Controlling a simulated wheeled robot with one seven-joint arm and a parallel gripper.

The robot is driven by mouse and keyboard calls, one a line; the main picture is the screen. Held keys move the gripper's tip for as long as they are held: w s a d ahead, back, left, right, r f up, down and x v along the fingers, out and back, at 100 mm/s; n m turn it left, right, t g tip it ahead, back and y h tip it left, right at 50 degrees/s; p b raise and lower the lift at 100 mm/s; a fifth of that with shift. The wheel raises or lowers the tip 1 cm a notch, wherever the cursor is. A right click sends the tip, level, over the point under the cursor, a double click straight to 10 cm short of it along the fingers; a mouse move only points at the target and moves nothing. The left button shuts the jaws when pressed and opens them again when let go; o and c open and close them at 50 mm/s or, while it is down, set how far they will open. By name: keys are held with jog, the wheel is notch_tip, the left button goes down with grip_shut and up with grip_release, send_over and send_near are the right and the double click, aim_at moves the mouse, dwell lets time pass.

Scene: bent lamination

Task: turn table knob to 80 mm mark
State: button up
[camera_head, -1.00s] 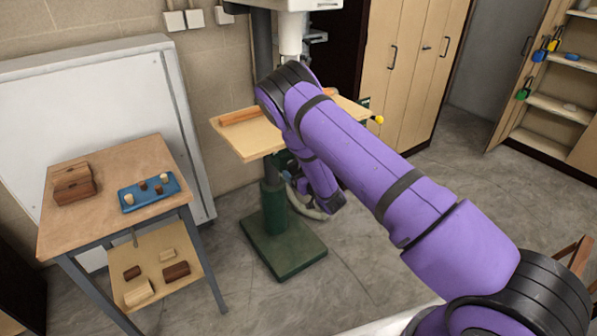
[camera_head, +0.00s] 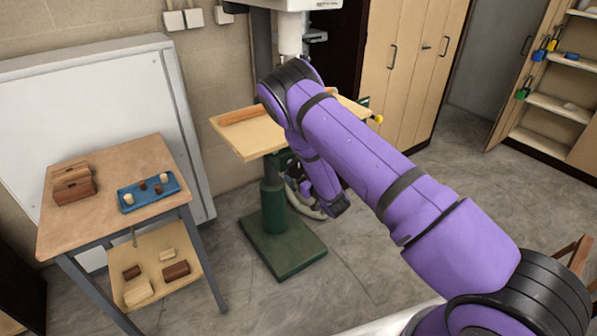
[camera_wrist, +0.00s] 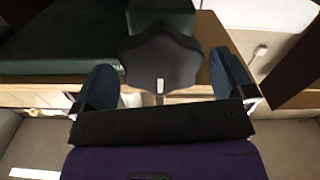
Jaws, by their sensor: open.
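A dark lobed knob (camera_wrist: 160,60) with a short white mark on its lower face shows in the wrist view. My gripper (camera_wrist: 162,72) is open, with one blue finger to the left of the knob and one to the right. Gaps show between the fingers and the knob, and its lower edge reaches between them. How deep it sits between them I cannot tell. In the head view the wooden drill press table (camera_head: 250,137) is partly behind my arm, and the knob is hidden there. No scale or 80 mm mark can be made out.
The green drill press base (camera_head: 283,247) stands on the floor below the table. A workbench (camera_head: 110,160) with a blue tray (camera_head: 148,192) and wooden blocks is at the left. Cabinets (camera_head: 415,60) stand behind on the right. The floor right of the press is open.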

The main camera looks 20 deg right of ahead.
jog(key=v, duration=0.9)
jog(key=w+d+r+m+g+h, duration=0.2)
jog(key=r+h, duration=0.1)
jog(key=r, duration=0.8)
jog(key=w+d+r+m+g+h, duration=0.1)
jog(key=r+m+h, duration=0.15)
jog(key=r, duration=0.85)
jog(key=s+r+m+g, duration=0.1)
jog(key=s+r+g, duration=0.1)
jog(key=s+r, duration=0.45)
jog(key=s+r+g, duration=0.4)
jog(key=s+r, duration=0.8)
jog(key=s, duration=0.2)
jog(key=s+r+g, duration=0.3)
jog(key=s, duration=1.6)
jog(key=shift+s+r, duration=0.2)
jog(key=shift+s, duration=0.15)
